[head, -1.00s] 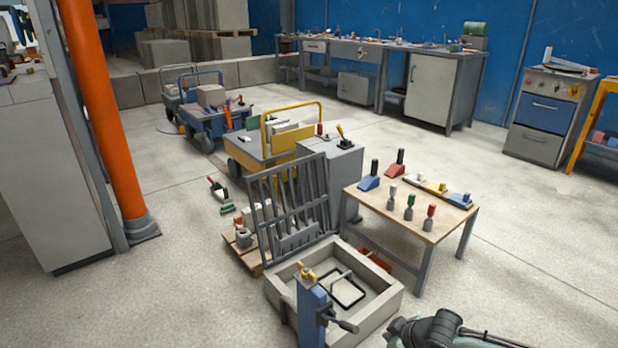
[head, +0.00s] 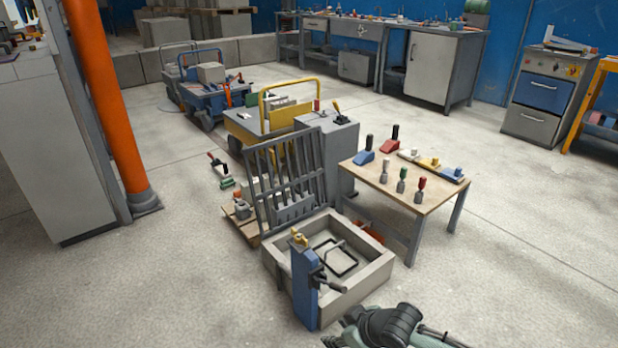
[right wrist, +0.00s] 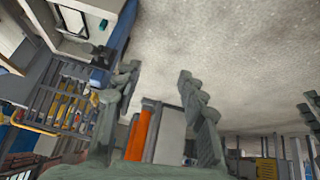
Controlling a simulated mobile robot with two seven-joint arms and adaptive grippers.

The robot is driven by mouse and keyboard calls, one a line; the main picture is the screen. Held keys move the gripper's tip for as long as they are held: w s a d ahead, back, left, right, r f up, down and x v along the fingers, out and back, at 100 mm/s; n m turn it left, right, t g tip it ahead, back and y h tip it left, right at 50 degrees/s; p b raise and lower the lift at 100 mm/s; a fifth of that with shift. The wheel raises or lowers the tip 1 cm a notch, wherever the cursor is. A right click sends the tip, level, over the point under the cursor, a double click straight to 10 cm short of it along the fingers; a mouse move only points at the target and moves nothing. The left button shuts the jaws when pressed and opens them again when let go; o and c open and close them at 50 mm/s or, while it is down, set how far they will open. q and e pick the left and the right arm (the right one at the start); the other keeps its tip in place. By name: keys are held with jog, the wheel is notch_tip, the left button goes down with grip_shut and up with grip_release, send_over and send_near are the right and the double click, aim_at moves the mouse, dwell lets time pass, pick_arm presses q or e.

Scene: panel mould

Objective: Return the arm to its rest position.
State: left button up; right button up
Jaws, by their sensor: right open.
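My right arm comes in at the bottom right of the head view, and its gripper (head: 345,338) is partly cut off by the bottom edge. In the right wrist view, the two fingers of the right gripper (right wrist: 158,75) stand apart with nothing between them. The gripper is in front of and to the right of the panel mould (head: 362,283), apart from it as far as I can see. The mould is a grey open box with a black-rimmed frame inside and a slatted grey grid (head: 287,182) standing at its back. My left gripper is not in view.
A blue post with a handle (head: 304,280) stands at the mould's front. A small wooden table (head: 400,197) behind right bears floats and several stamps. A grey cabinet (head: 335,140), carts (head: 205,95) and an orange column (head: 110,100) stand farther back. The floor at right is open.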

jog(key=s+d+f+m+g+h, duration=0.1)
jog(key=s+d+m+h, duration=0.15)
jog(key=s+d, duration=0.65)
jog(key=s+d+f+m+h, duration=0.1)
jog(key=s+d+f+h, duration=0.2)
jog(key=d, duration=1.2)
jog(key=s+d+m+g+h, duration=0.1)
jog(key=s+d+h, duration=0.4)
jog(key=d, duration=0.8)
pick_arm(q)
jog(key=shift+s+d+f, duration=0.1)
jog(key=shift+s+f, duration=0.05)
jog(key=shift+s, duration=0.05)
pick_arm(e)
jog(key=s+a+f+m+y, duration=0.1)
jog(key=a+f+y, duration=0.1)
jog(key=a, duration=0.6)
jog(key=s+a+f+m+y, duration=0.2)
jog(key=a+f+y, duration=0.1)
jog(key=a, duration=0.6)
jog(key=shift+s+g, duration=0.25)
jog(key=shift+g, duration=0.05)
jog(key=shift+d, duration=0.1)
